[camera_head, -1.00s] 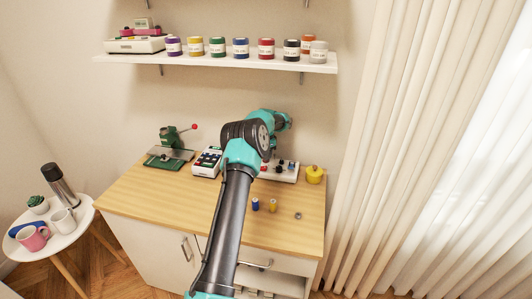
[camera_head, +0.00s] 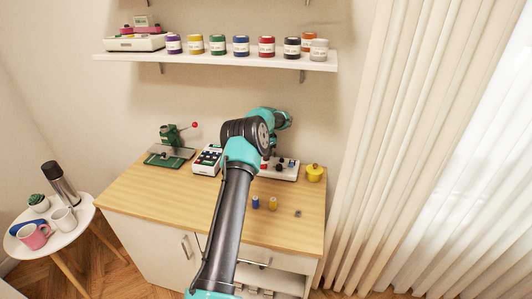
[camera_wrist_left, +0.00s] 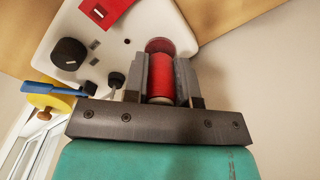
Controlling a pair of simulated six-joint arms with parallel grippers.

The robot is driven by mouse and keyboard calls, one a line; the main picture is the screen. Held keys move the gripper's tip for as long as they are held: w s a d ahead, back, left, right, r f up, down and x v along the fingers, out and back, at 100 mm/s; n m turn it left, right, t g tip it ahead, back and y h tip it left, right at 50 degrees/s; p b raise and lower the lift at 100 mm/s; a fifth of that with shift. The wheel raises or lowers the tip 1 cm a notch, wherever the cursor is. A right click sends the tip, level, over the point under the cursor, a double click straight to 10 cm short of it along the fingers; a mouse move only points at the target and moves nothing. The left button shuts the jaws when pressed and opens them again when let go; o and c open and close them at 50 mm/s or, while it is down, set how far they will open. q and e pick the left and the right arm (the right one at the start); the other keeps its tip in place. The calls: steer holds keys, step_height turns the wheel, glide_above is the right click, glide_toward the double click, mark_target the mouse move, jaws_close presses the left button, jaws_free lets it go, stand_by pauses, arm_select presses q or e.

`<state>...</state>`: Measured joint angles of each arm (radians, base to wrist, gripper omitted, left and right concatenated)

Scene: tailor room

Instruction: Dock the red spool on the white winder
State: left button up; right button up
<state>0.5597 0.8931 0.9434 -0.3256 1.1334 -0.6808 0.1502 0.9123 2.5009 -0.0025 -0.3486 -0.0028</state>
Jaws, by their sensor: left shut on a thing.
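The red spool (camera_wrist_left: 160,78) is between the two fingers of my left gripper (camera_wrist_left: 161,62) in the left wrist view, and the gripper is shut on it. The white winder (camera_wrist_left: 125,35) lies just beyond the spool in that view, with a black knob (camera_wrist_left: 69,53) and a red patch on it. The spool's far end overlaps the winder in the picture; I cannot tell whether they touch. In the head view the winder (camera_head: 289,173) is partly hidden behind my left arm, which also hides the gripper and spool. My right gripper is not in view.
A yellow pot (camera_head: 313,174) stands right of the winder. A keypad device (camera_head: 207,159) and green press (camera_head: 172,148) are left.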

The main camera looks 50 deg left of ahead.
arm_select(q)
steer(key=shift+f, duration=0.55)
stand_by(0.4)
steer(key=o, duration=0.6)
steer(key=shift+r, duration=5.45)
